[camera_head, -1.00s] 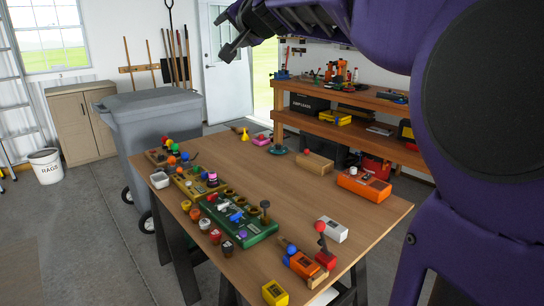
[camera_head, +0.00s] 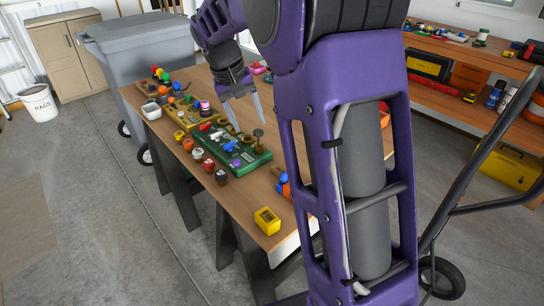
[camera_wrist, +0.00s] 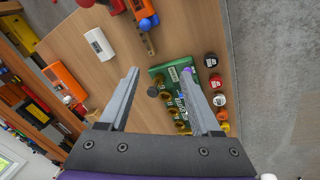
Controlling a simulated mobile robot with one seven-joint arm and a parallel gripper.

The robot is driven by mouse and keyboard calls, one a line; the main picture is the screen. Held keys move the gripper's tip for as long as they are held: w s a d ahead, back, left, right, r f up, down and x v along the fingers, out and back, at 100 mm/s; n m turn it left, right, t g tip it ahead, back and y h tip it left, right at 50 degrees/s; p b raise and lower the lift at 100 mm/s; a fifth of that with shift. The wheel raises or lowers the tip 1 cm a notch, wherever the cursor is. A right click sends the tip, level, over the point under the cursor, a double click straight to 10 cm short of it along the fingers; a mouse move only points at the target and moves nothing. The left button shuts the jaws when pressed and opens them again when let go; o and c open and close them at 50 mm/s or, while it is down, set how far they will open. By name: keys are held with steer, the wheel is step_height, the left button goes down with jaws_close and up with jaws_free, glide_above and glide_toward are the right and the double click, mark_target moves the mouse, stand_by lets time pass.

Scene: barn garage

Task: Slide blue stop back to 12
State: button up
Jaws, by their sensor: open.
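No numbered scale or 12 mark is legible, and I cannot tell for sure which blue piece is the stop. A round blue piece (camera_wrist: 147,23) sits by an orange block (camera_wrist: 139,8) on a narrow wooden strip (camera_wrist: 150,46) in the wrist view. In the head view a blue bit (camera_head: 283,178) shows beside my arm, which hides most of that area. The green board (camera_head: 245,160) also carries small blue pieces (camera_head: 218,147). My gripper (camera_head: 245,112) is open and empty above the table near the board; it also shows in the wrist view (camera_wrist: 161,72).
Jars (camera_head: 209,165) line the table's near-left edge. A yellow block (camera_head: 267,220) lies near the front corner. A white box (camera_wrist: 99,44) and an orange box (camera_wrist: 65,82) lie farther across the wooden table. Bare tabletop lies between them and the board.

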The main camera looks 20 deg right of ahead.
step_height(320, 180, down, 2)
steer(key=s+d+g+h, duration=0.1)
steer(key=s+d+g, duration=0.1)
steer(key=d, duration=0.1)
steer(key=b, duration=0.3)
glide_toward(283, 174)
steer(key=x, duration=0.9)
steer(key=shift+s+f, duration=0.1)
jaws_close()
stand_by(0.7)
